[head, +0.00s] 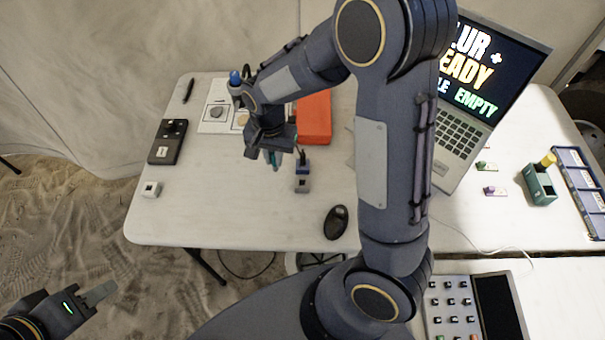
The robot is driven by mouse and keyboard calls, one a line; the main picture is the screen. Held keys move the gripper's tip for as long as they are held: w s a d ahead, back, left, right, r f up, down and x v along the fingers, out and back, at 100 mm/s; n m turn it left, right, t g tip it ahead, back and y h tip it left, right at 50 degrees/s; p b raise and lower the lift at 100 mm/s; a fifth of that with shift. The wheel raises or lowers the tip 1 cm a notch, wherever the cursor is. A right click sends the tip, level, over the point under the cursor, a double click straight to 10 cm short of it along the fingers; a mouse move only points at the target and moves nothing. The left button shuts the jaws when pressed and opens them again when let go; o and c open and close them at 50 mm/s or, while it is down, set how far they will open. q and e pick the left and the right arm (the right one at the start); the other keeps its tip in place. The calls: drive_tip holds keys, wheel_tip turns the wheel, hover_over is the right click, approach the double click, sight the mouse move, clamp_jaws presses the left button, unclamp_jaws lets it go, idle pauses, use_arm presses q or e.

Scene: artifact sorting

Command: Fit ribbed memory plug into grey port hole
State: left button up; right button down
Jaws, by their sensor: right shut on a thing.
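My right gripper (272,155) hangs over the middle of the left table, fingers pointing down. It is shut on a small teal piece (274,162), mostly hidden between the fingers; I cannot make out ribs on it. A small grey block with a dark square opening (302,186) stands on the table to the right of and in front of the gripper, apart from the held piece. A blue block with a dark upright part (303,167) is just behind the grey block. My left gripper (101,293) is low at the left, off the table; its opening is unclear.
A white block with a dark hole (150,189) sits at the table's left edge, near a black box (167,142). A black mouse (336,222) lies at the front. An orange case (314,118) lies behind the gripper. A laptop (462,125) stands right, partly behind my arm.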

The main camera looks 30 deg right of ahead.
drive_tip(key=shift+s+d+f, duration=0.4)
drive_tip(key=shift+d+f, duration=0.7)
drive_tip(key=shift+f, duration=0.55)
drive_tip(key=shift+s+d+f, duration=0.4)
drive_tip(key=shift+d+f, duration=0.65)
drive_tip(key=shift+f, duration=0.6)
drive_tip(key=shift+s+d+f, duration=0.4)
drive_tip(key=shift+d+f, duration=0.7)
drive_tip(key=shift+f, duration=0.55)
drive_tip(key=c, duration=1.4)
unclamp_jaws()
drive_tip(key=shift+c, duration=0.2)
